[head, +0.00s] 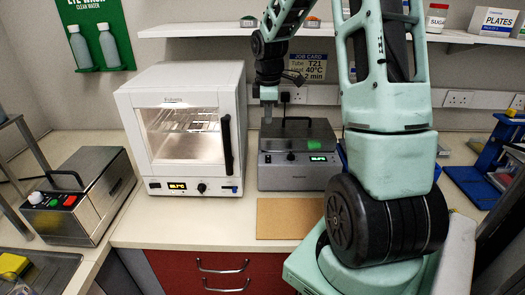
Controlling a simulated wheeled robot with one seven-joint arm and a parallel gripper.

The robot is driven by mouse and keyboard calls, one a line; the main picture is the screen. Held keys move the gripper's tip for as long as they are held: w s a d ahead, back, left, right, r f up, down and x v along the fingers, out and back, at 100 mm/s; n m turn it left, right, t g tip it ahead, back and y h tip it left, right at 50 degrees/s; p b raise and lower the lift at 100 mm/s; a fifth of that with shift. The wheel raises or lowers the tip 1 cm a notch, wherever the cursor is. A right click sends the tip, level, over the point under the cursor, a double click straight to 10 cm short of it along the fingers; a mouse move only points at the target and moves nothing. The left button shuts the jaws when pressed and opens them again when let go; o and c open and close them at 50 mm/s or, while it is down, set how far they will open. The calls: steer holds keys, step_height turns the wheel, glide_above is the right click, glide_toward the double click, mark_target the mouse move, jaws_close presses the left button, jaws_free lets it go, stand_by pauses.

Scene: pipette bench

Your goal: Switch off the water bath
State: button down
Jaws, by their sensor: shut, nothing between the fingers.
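A steel box with a lid handle (85,195) stands at the left; it looks like the water bath, though I cannot read a label. Its front panel carries a white knob (35,198), a green button (53,203) and a red button (70,201). A grey lidded unit (283,172) stands in the middle, with a lit display (318,158) and a green patch (316,145); it could also be a bath or heater. My gripper (268,120) points down above the grey unit's back left, shut and empty. Whether it touches the unit is unclear.
A white oven (183,128) with a lit display stands between the two units. A brown mat (288,218) lies before the grey unit. A shelf (200,29) and job card (310,67) are above. A blue rack (490,165) is at right. My arm hides the bench's right middle.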

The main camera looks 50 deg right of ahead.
mark_target(268, 157)
steer(key=f+p, duration=0.1)
steer(key=f, duration=0.3)
steer(key=f+p, duration=0.2)
steer(key=f, duration=0.2)
steer(key=w+d+f+p, duration=0.1)
steer(key=f, duration=0.3)
steer(key=shift+d+f, duration=0.1)
steer(key=shift+f, duration=0.3)
steer(key=shift+d+f+p, duration=0.1)
steer(key=shift+f+p, duration=0.25)
steer(key=shift+f, duration=0.2)
steer(key=shift+f, duration=0.1)
